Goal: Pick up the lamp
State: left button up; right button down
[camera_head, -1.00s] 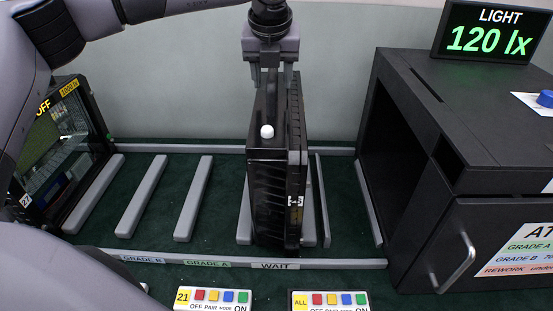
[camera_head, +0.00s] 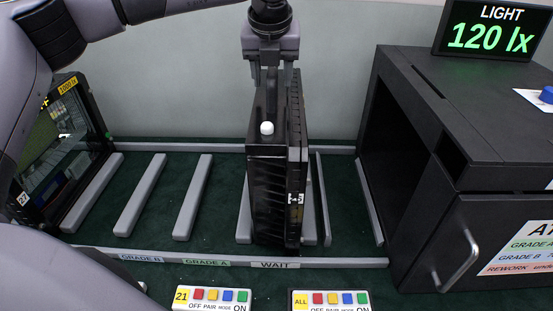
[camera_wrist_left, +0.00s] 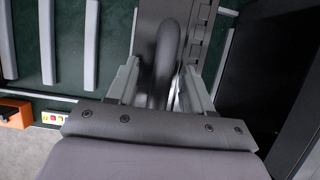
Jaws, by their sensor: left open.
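The lamp (camera_head: 270,195) is a black finned floodlight housing with a white knob on top. It stands upright in the WAIT section of the rack in the head view. My left gripper (camera_head: 271,80) is above it, pointing down, with its open fingers on either side of the lamp's top. In the left wrist view the open fingers (camera_wrist_left: 157,85) straddle a dark curved handle (camera_wrist_left: 167,55) on the lamp, with gaps visible beside it. Whether either finger touches the handle cannot be seen. My right gripper is not in view.
A second floodlight (camera_head: 62,150) leans at the rack's left end. Empty grey slots (camera_head: 140,195) lie between. A black test box (camera_head: 480,130) with a handle stands right, under a display (camera_head: 491,30) reading 120 lx. Two button panels (camera_head: 212,300) (camera_head: 330,301) sit at the front.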

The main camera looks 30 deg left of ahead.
pick_arm(q)
grip_shut()
dwell(1.3)
jog(key=shift+w+r, duration=0.1)
jog(key=shift+r, duration=0.25)
